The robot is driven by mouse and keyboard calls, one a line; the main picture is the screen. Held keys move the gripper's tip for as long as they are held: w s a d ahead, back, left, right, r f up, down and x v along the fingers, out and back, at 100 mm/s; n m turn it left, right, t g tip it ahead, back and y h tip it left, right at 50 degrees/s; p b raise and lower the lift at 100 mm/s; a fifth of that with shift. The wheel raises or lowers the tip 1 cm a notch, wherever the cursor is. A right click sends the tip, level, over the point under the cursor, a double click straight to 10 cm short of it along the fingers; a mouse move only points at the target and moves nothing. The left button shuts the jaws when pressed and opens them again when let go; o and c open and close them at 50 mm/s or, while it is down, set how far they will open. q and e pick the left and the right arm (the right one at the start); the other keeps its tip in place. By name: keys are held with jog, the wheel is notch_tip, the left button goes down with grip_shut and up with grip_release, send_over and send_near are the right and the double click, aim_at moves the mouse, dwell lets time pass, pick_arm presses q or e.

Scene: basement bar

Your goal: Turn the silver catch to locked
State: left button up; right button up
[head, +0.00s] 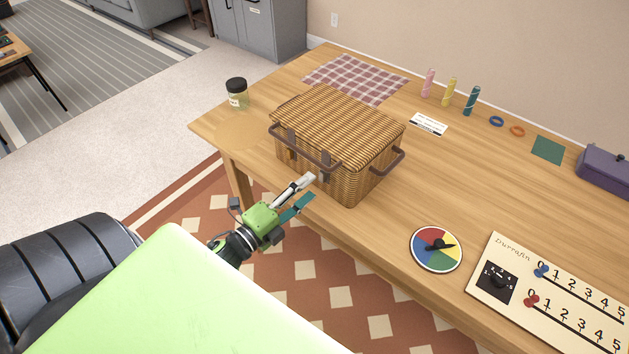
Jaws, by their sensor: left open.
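A closed wicker basket (366,178) stands on the wooden table near its front edge. Two small greyish catches show on its front: one (291,137) toward the left and one (325,165) toward the right. They are too small to tell which is silver or how either is turned. My left gripper (310,187) is open and empty, in front of the basket near the right catch. One fingertip overlaps the basket's lower front in the picture; I cannot tell if it touches. My right gripper is not in view.
Brown handles (385,166) stick out from the basket. A black-lidded jar (237,95) stands to its left, a checked cloth (352,77) lies behind. A colour dial (436,249) and a numbered board (505,262) lie to the right. Table between basket and purple case (606,174) is mostly clear.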

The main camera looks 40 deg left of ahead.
pick_arm(q)
jog(key=s+a, duration=0.1)
jog(key=s, duration=0.7)
jog(key=shift+w+a, duration=0.1)
jog(key=s+d+f+n+g+y, duration=0.1)
jog(key=s+f+n+g, duration=0.25)
jog(key=f, duration=0.75)
jog(key=s+d+f+n+g+y, duration=0.1)
jog(key=s+f+n+g, duration=0.2)
jog(key=f, duration=0.7)
jog(key=s+d+f+n+g+y, duration=0.1)
jog(key=s+f+n+g, duration=0.3)
jog(key=f, duration=0.7)
jog(key=s+d+f+n+g, duration=0.3)
jog(key=s+d+f, duration=0.1)
jog(key=s+f, duration=0.4)
jog(key=s+d+f+n+g, duration=0.3)
jog(key=s+f, duration=0.4)
jog(key=s, duration=0.6)
jog(key=shift+s+d+f+n, duration=0.3)
jog(key=shift+d+f+n, duration=0.05)
jog(key=shift+f+n, duration=0.1)
